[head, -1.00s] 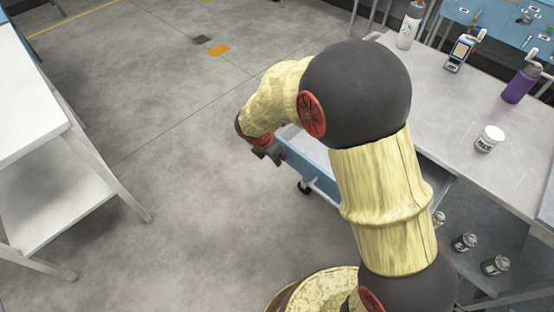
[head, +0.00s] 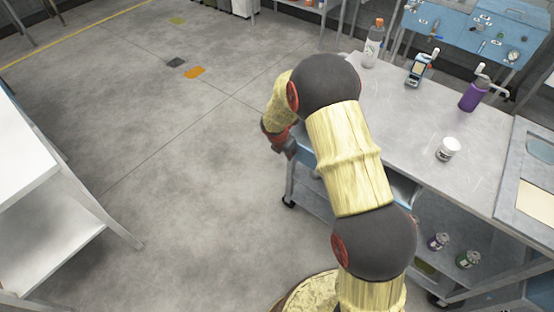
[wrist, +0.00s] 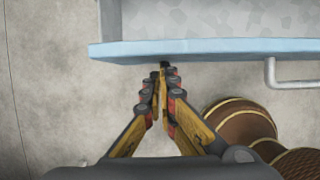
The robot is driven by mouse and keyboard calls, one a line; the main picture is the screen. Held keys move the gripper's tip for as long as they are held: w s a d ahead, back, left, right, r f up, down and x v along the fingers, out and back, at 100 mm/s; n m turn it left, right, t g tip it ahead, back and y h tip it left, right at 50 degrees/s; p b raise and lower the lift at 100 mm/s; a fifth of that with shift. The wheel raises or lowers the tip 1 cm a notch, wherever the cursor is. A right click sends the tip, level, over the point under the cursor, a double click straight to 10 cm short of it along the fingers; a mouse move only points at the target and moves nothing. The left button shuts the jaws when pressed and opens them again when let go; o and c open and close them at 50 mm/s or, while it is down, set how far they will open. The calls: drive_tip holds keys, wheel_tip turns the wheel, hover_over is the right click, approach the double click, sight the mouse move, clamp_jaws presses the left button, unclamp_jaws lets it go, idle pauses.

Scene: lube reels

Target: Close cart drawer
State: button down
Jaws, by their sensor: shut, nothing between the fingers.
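The cart (head: 475,150) has a grey metal top and stands at the right in the head view. Its blue-fronted drawer (head: 305,157) shows in part behind my arm. In the wrist view the drawer (wrist: 225,48) crosses the top, with its blue front edge and part of its grey inside visible, so it stands at least partly open. A pale bar handle (wrist: 268,74) sticks out at its right. My gripper (head: 285,148) is shut and empty at the outer side of the drawer front. In the wrist view its fingertips (wrist: 165,67) are at the front's edge; contact is hard to tell.
A spray bottle (head: 373,45), a handheld device (head: 418,68), a purple bottle (head: 473,95) and a white jar (head: 448,149) stand on the cart top. Cans (head: 468,259) sit on the lower shelf. A white table (head: 25,150) stands at the left.

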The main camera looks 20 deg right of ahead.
drive_tip(key=w+d+p, duration=0.2)
drive_tip(key=d, duration=0.1)
drive_tip(key=w+d+p, duration=0.1)
drive_tip(key=w+d, duration=0.1)
drive_tip(key=d, duration=0.1)
drive_tip(key=w+d+p, duration=0.2)
drive_tip(key=d, duration=0.1)
drive_tip(key=shift+w+p, duration=0.3)
drive_tip(key=shift+a, duration=0.1)
